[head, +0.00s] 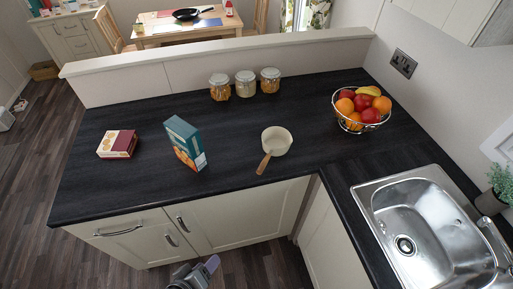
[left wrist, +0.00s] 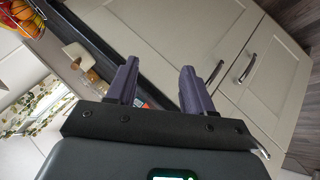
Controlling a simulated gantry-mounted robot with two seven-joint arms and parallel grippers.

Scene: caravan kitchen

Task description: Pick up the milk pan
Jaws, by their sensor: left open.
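The milk pan (head: 277,141) is small and cream-coloured, with a wooden handle that points to the front edge of the dark worktop. It stands upright there in the head view. In the left wrist view the pan (left wrist: 77,53) shows at the upper left, beyond one finger. My left gripper (head: 202,268) is at the bottom of the head view, in front of the cabinet doors, and away from the pan. In the left wrist view its two purple fingers (left wrist: 160,85) are apart with nothing between them. My right gripper is not in view.
A teal box (head: 186,143) stands left of the pan, with a red and cream box (head: 117,144) farther left. Several jars (head: 245,84) stand behind. A fruit basket (head: 361,108) is at right, near the sink (head: 432,230). The worktop (head: 228,165) around the pan is clear.

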